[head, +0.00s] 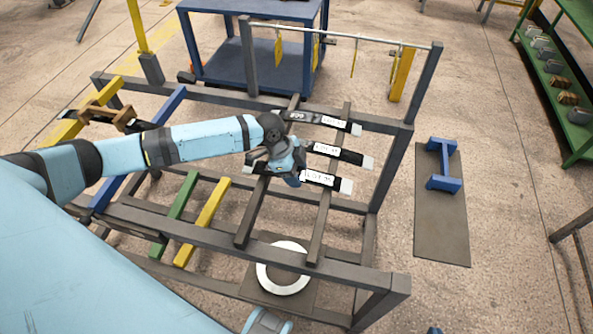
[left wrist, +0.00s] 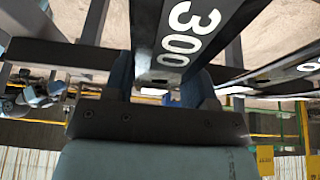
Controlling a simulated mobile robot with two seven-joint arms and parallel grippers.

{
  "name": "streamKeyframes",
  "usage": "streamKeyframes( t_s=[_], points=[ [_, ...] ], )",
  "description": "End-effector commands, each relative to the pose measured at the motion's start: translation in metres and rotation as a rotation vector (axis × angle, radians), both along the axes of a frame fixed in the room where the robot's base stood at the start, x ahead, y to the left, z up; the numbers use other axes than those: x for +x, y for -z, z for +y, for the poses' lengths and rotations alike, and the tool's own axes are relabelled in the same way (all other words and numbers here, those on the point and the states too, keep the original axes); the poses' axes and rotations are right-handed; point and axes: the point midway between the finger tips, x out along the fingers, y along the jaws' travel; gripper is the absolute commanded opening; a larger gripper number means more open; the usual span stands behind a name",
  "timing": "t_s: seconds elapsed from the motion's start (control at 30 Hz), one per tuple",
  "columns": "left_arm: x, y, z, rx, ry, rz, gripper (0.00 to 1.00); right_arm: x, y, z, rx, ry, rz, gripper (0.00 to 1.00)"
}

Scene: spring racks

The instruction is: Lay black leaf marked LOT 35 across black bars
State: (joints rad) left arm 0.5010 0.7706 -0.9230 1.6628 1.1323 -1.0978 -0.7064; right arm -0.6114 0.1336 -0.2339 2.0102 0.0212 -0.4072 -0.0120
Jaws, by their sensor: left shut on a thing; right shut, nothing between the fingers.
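My left gripper (head: 293,180) is shut on the nearest of three black leaves, a dark strip with pale ends and a white label (head: 318,178). In the left wrist view this held leaf (left wrist: 172,45) runs away between the blue fingers and bears a white 300. Its lot number is too small to read surely. It is over the two black bars (head: 252,214), (head: 318,228); I cannot tell whether it touches them. Two other labelled leaves, the middle one (head: 350,157) and the far one (head: 300,115), lie across the bars behind it.
The dark rack frame (head: 340,281) surrounds the bars. Green (head: 175,212), yellow (head: 203,220) and blue (head: 125,192) bars lie to the left. A white ring (head: 262,278) is below the bars. A rail (head: 340,36) with yellow tags stands behind. The near bar ends are clear.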

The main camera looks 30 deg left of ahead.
Motion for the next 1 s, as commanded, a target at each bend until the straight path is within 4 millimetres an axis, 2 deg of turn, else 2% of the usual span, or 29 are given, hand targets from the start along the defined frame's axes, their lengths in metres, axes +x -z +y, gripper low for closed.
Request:
streamKeyframes(
  t_s=[0.63,0.67,0.77,1.0],
  points=[
    [0.001,0.011,0.000,-0.001,-0.001,-0.002,0.23,0.000,0.005,0.000,0.000,0.000,0.001,0.00],
    [0.001,0.010,0.000,-0.001,0.000,-0.003,0.58,0.000,0.005,0.000,0.000,0.000,0.001,0.00],
    [0.001,0.010,0.000,-0.001,0.000,-0.003,0.81,0.000,0.005,0.000,0.000,0.000,0.001,0.00],
    [-0.001,0.012,0.000,0.002,-0.001,0.002,0.81,0.000,0.005,0.000,0.000,0.000,0.001,0.00]
  ],
)
